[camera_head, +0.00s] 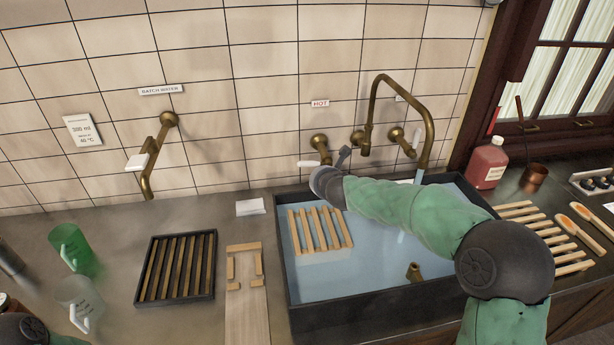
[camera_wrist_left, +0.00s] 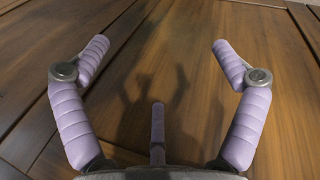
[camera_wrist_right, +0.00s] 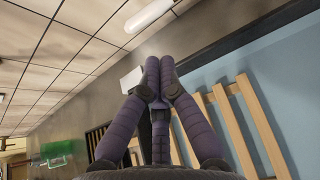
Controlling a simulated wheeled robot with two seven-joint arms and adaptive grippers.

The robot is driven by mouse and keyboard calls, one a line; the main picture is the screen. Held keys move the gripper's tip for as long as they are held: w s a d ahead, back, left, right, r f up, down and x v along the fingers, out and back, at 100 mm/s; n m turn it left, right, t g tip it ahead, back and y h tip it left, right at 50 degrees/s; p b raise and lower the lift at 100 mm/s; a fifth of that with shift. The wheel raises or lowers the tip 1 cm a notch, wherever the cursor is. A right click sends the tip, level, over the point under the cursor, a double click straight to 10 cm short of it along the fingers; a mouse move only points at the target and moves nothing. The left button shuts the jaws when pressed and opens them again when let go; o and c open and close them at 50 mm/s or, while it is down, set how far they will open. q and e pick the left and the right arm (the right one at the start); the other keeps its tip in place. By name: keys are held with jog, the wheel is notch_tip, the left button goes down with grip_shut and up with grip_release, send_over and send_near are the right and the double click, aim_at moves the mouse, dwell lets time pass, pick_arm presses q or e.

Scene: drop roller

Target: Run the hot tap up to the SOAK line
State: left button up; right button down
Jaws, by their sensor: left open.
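The hot tap (camera_head: 319,143) is brass, on the wall under the HOT label, with a white lever (camera_head: 308,163) pointing left. The lever also shows at the top of the right wrist view (camera_wrist_right: 150,14). My right gripper (camera_wrist_right: 152,72) has its fingers together with nothing seen between them; in the head view it is close by the lever, apparently apart from it. The dark sink (camera_head: 300,318) holds bluish water. No SOAK line can be made out; my right arm hides part of the sink. My left gripper (camera_wrist_left: 160,60) is open and empty, over brown wood.
A wooden slatted rack (camera_head: 320,230) is at the sink's left. A tall brass spout (camera_head: 374,100) and a second wall tap (camera_head: 403,142) are behind my arm. A dark slatted tray (camera_head: 177,268), green jug (camera_head: 73,248) and clear jug (camera_head: 80,300) stand left; a red bottle (camera_head: 488,163) right.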

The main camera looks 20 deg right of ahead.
aim_at(309, 162)
jog(key=b+x, duration=0.1)
jog(key=x, duration=0.8)
jog(key=shift+w+f, duration=0.2)
jog(key=shift+w, duration=0.05)
jog(key=shift+d+r+m+y+b, duration=0.1)
jog(key=shift+r+m+y+b, duration=0.3)
jog(key=shift+r, duration=0.1)
dwell(0.3)
jog(key=shift+d+r+m+t+y+b, duration=0.1)
jog(key=shift+r+m+t+y+b, duration=0.35)
jog(key=shift+r+m+y, duration=0.5)
jog(key=shift+d+r+m+t+y, duration=0.15)
jog(key=shift+r+m+t+y, duration=0.2)
jog(key=shift+r+m, duration=0.15)
jog(key=shift+s+d+r+m+t+y+p, duration=0.2)
jog(key=shift+d+r+m+t+y+p, duration=0.4)
jog(key=shift+m+p, duration=0.55)
jog(key=shift+s+d+r+m+t+y+p, duration=0.2)
jog(key=shift+d+r+m+t+y+p, duration=0.45)
jog(key=shift+m+p, duration=0.5)
jog(key=shift+s+d+r+m+t+y+p, duration=0.2)
jog(key=shift+d+r+m+t+y+p, duration=0.4)
jog(key=shift+m+p, duration=0.5)
jog(key=shift+s+d, duration=0.1)
jog(key=shift+d, duration=0.1)
